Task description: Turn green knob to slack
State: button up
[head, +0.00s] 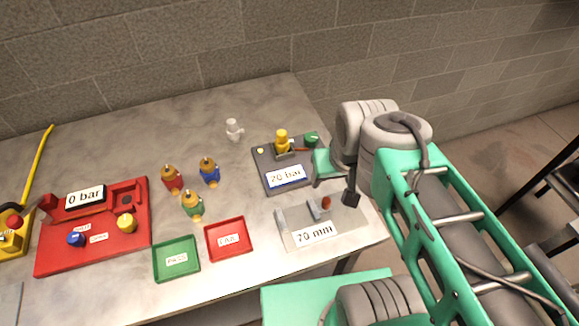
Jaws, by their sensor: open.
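The green knob (311,139) is at the right back corner of the dark grey device (263,163) labelled "20 bar". A yellow fitting (282,139) stands upright on that device, to the left of the knob, and a thin reddish bar lies between them. My gripper (330,170) is open, at the right edge of the device and just in front of the knob in the picture. I cannot tell whether it touches the knob. My wrist hides part of the gripper and the area right of the knob. The knob's pointing direction is too small to read.
A grey "70 mm" gauge plate (345,228) lies just in front of my gripper. Red (227,256) and green (161,266) trays, several coloured fittings and a red "0 bar" device (55,253) are to the left. A white fitting (234,129) stands behind. The back left tabletop is clear.

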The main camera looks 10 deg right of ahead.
aim_at(311, 139)
jog(key=z, duration=0.05)
jog(key=k, duration=0.5)
jog(key=u, duration=2.75)
jog(key=k, duration=1.35)
jog(key=z, duration=1.5)
jog(key=i, duration=1)
jog(key=z, duration=0.05)
